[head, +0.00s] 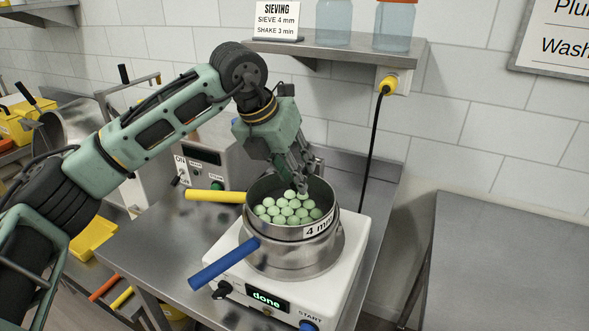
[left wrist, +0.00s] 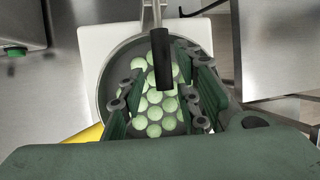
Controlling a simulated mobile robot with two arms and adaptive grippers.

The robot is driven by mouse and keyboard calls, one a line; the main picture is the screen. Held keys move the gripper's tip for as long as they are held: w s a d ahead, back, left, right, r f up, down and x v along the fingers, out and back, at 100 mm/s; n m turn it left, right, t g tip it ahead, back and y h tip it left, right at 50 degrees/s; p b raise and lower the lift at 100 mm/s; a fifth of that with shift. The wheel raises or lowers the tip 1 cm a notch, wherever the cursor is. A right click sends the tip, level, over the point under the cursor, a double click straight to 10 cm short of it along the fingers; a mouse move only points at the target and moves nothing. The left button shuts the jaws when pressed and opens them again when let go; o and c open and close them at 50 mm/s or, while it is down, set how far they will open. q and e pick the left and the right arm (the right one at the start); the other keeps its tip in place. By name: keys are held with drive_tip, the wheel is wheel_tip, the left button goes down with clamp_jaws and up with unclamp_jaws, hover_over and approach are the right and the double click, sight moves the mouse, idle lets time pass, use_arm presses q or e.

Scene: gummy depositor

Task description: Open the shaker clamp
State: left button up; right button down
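The white shaker (head: 345,262) stands on the steel table with a round steel sieve (head: 262,233) labelled "4 mm" on it. The sieve holds pale green balls (head: 288,208), also seen in the left wrist view (left wrist: 153,113). My left gripper (head: 302,188) points down over the sieve's far side. In the left wrist view its fingers (left wrist: 162,62) are open on either side of a black grip (left wrist: 162,58) on a metal rod, apparently the clamp lever. I cannot tell whether they touch it. The clamp is mostly hidden by my gripper in the head view. My right gripper is not in view.
A yellow handle (head: 214,196) and a blue handle (head: 222,264) stick out leftward from the sieve stack. The shaker's display (head: 266,299) reads "done". A shelf (head: 345,52) with jars hangs behind. An empty steel table (head: 510,250) is at right.

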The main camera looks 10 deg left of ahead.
use_arm(q)
drive_tip(key=shift+w+d+f, duration=0.1)
drive_tip(key=shift+d+f, duration=0.05)
drive_tip(key=shift+f, duration=0.35)
drive_tip(key=shift+c, duration=0.3)
clamp_jaws()
drive_tip(key=shift+r, duration=0.1)
